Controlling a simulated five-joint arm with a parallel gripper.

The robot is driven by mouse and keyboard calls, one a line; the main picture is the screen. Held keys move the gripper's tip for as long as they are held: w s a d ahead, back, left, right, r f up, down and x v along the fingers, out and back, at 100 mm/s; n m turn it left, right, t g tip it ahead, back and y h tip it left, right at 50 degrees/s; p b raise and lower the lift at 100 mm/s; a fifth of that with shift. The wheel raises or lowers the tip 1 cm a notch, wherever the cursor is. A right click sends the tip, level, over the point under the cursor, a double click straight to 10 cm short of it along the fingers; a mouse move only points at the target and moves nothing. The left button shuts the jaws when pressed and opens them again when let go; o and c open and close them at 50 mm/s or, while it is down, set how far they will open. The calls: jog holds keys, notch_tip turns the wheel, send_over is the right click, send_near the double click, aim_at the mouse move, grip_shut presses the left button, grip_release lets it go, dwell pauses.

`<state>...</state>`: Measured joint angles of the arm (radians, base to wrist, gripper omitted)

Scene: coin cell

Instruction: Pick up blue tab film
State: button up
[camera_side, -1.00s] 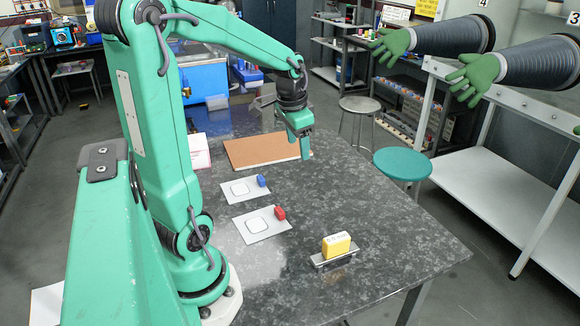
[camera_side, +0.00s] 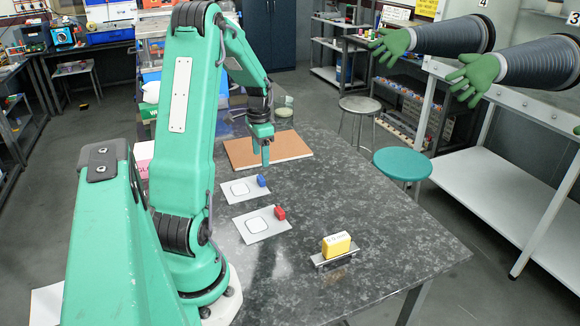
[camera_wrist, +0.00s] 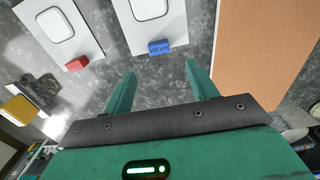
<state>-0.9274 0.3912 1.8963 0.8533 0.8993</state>
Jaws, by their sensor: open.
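The blue tab (camera_side: 262,181) sits at the right edge of a white film sheet (camera_side: 238,194) with a rounded square outline on it. In the wrist view the blue tab (camera_wrist: 159,47) lies at the lower edge of its sheet (camera_wrist: 165,30), ahead of my fingers. My gripper (camera_side: 265,160) points down, above the table between the blue tab and the brown board. In the wrist view my gripper (camera_wrist: 158,76) is open, its two green fingers apart with nothing between them.
A similar film sheet with a red tab (camera_side: 280,212) lies nearer the camera. A yellow block (camera_side: 336,244) stands in a metal holder (camera_side: 334,260) at the front right. A brown board (camera_side: 290,150) lies behind. The table's right side is bare.

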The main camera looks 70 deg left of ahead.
aim_at(262, 177)
jog(key=shift+f, duration=1.3)
jog(key=shift+f, duration=2.6)
jog(key=c, duration=1.1)
jog(key=shift+o, duration=0.2)
jog(key=shift+r, duration=0.2)
